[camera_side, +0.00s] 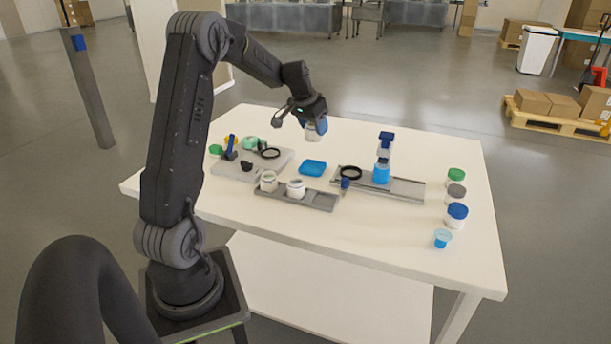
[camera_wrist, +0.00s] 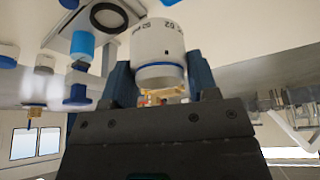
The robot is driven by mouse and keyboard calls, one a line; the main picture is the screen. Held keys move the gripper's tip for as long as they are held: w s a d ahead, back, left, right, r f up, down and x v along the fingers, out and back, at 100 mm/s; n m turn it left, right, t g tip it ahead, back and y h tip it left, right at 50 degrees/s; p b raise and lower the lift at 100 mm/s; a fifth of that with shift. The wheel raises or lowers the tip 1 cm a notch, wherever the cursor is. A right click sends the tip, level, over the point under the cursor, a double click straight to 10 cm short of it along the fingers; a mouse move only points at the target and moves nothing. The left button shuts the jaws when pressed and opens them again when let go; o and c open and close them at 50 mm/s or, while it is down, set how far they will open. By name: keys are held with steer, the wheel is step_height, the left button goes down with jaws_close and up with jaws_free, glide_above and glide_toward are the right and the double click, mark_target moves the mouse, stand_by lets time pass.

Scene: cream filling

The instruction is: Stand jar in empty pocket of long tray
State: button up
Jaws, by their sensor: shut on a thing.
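My gripper (camera_side: 314,122) is shut on a white jar (camera_side: 313,134), held well above the far middle of the table. The jar leans slightly in the side view. In the wrist view the jar (camera_wrist: 158,48), with dark print and a blue band, sits between the blue fingers. The long grey tray (camera_side: 262,193) lies near the table's front. Two white open jars, the left one (camera_side: 268,182) and the middle one (camera_side: 296,189), stand in it. Its right-end pocket (camera_side: 322,201) is empty. My gripper is behind and above the tray, apart from it.
A blue dish (camera_side: 312,168) lies behind the long tray. A grey fixture (camera_side: 405,188) with a black ring and a blue dispenser (camera_side: 382,172) stands to the right. Lidded jars (camera_side: 456,215) and a small blue cup (camera_side: 442,239) line the right edge. A cluttered grey board (camera_side: 233,172) lies left.

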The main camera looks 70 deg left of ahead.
stand_by(0.6)
steer(key=shift+s+d+f+m+h, duration=0.2)
steer(key=shift+s+m+h, duration=0.1)
steer(key=shift+s+m, duration=0.35)
steer(key=s+d+f+m+g+h, duration=0.15)
steer(key=s+d+m+h, duration=0.4)
steer(key=s+m, duration=0.85)
steer(key=m, duration=0.3)
glide_above(330, 204)
steer(key=a, duration=0.2)
steer(key=shift+g, duration=0.35)
steer(key=f, duration=0.4)
steer(key=s+f, duration=0.1)
steer(key=f, duration=0.1)
steer(key=shift+d+f, duration=0.2)
steer(key=shift+f, duration=2.15)
steer(key=shift+f, duration=0.1)
steer(key=o, duration=1)
steer(key=shift+c, duration=0.2)
